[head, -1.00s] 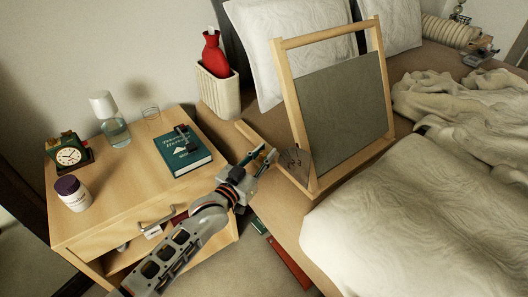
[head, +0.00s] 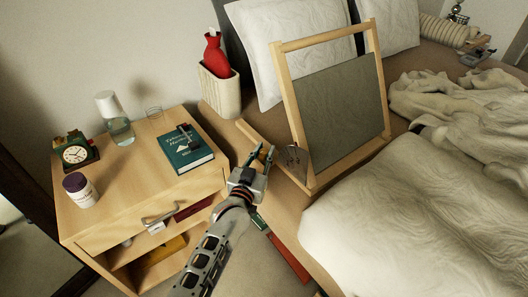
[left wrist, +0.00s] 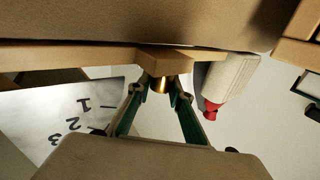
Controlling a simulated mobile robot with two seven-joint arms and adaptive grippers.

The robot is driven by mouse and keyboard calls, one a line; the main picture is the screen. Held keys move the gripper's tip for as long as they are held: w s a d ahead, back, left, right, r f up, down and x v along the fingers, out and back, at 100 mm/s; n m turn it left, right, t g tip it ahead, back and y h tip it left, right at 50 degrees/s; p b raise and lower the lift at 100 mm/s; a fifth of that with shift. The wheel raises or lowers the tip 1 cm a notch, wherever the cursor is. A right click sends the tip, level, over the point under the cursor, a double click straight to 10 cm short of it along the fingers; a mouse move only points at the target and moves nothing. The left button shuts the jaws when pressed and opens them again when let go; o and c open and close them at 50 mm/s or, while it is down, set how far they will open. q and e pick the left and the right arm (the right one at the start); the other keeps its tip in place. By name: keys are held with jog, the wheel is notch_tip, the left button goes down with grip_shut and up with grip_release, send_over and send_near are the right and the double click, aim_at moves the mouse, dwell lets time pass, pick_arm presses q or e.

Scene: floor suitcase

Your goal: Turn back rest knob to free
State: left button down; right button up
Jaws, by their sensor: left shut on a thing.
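The back rest (head: 343,118) is a wooden frame with a grey panel, standing tilted on the bed. A pale round dial (head: 294,158) sits on its lower near side. In the left wrist view the dial (left wrist: 70,125) shows the marks 1, 2 and 3 at the left. My left gripper (head: 263,152) is beside the dial. Its fingers (left wrist: 160,95) are on either side of a small brass-coloured knob (left wrist: 163,84) below a wooden block (left wrist: 185,60). The gripper is shut on it; the exact contact is partly hidden. My right gripper is not in view.
A rumpled blanket (head: 410,220) covers the bed at right.

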pick_arm(q)
jog(key=shift+f, duration=0.15)
jog(key=c, duration=1.8)
grip_release()
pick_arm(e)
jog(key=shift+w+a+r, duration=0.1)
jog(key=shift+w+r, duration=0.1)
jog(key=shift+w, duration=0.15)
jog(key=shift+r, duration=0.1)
pick_arm(q)
jog(key=shift+s, duration=0.1)
jog(key=v, duration=1.2)
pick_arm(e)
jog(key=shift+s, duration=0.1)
